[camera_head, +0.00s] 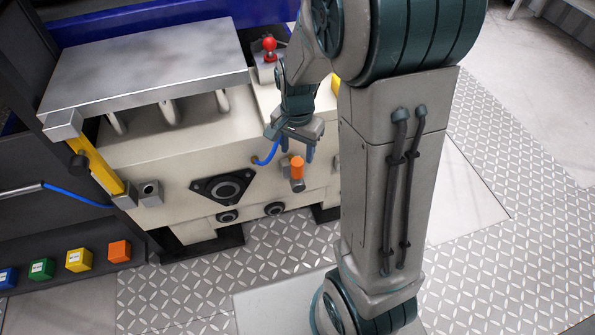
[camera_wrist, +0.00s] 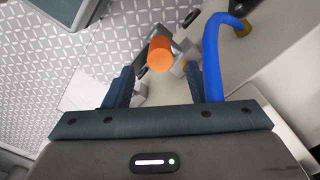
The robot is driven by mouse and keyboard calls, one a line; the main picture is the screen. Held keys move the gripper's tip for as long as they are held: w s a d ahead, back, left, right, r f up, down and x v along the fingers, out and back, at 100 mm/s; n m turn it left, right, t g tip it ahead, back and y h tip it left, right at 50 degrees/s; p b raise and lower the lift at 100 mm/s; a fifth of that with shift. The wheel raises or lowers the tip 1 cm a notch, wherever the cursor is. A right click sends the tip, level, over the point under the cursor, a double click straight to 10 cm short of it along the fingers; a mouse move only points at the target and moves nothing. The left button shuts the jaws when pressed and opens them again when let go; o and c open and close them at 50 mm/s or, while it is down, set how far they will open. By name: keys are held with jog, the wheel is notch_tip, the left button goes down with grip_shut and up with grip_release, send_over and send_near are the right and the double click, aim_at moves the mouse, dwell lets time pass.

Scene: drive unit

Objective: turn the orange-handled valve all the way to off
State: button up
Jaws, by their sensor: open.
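The orange-handled valve (camera_head: 297,167) sticks out from the front face of the cream machine, right of the black triangular flange. In the head view its orange grip stands above a grey metal stem. My gripper (camera_head: 292,152) hangs right at the valve, fingers pointing down; exact contact cannot be told there. In the wrist view the orange handle (camera_wrist: 160,54) lies just beyond the fingertips, between their lines and apart from both. My gripper (camera_wrist: 157,85) is open, with nothing between the fingers.
A blue hose (camera_head: 267,153) curves beside my gripper on the left and passes close to a finger in the wrist view (camera_wrist: 211,60). A red-knobbed lever (camera_head: 269,45) stands on top of the machine. A yellow bar (camera_head: 95,165) is at left. The patterned floor (camera_head: 510,270) is clear.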

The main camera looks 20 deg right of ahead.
aim_at(297, 162)
notch_tip(297, 162, down, 8)
jog(key=b, duration=0.2)
jog(key=shift+r+b, duration=0.1)
jog(key=shift+b, duration=0.3)
grip_shut()
